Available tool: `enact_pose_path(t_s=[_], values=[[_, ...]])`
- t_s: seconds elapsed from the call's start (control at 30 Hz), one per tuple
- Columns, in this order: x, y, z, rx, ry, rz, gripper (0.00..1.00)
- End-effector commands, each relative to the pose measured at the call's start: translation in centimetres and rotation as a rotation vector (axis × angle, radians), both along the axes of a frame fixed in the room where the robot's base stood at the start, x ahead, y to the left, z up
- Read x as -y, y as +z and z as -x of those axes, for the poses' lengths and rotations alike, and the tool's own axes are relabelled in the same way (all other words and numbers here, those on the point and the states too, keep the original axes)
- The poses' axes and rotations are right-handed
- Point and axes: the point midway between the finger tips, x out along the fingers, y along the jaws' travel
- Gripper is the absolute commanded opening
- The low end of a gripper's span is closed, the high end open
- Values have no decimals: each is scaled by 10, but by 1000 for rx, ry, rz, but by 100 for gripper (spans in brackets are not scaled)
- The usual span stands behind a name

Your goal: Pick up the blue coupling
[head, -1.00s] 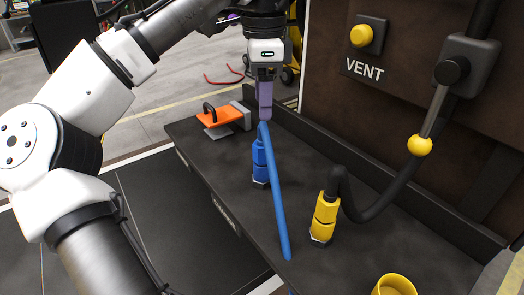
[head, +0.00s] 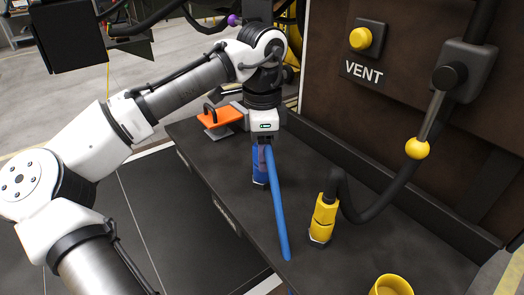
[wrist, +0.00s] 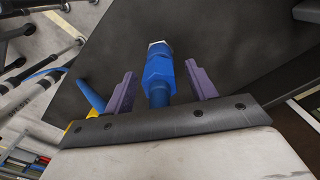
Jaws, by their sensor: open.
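The blue coupling (head: 258,168) stands on the dark bench top, with a blue hose (head: 278,210) running from its top toward the bench's front edge. In the head view my gripper (head: 263,158) is right over the coupling and hides part of it. In the wrist view the coupling (wrist: 158,72) shows between the two purple fingers of my gripper (wrist: 162,88). The fingers are apart, with a visible gap on each side of the coupling. The blue hose also shows left of the left finger in the wrist view (wrist: 90,95).
A yellow coupling (head: 323,218) on a black hose stands to the right. An orange tool with a black handle (head: 219,117) lies behind to the left. A yellow cup (head: 393,285) is at the front right. The wall has a yellow VENT button (head: 361,39) and a yellow-knobbed lever (head: 417,148).

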Motion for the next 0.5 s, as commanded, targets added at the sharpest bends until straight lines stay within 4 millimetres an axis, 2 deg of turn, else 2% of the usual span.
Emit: enact_pose_path(t_s=[0.13, 0.5], values=[[0, 0, 0, 0, 0, 0, 54], [0, 0, 0, 0, 0, 0, 5]])
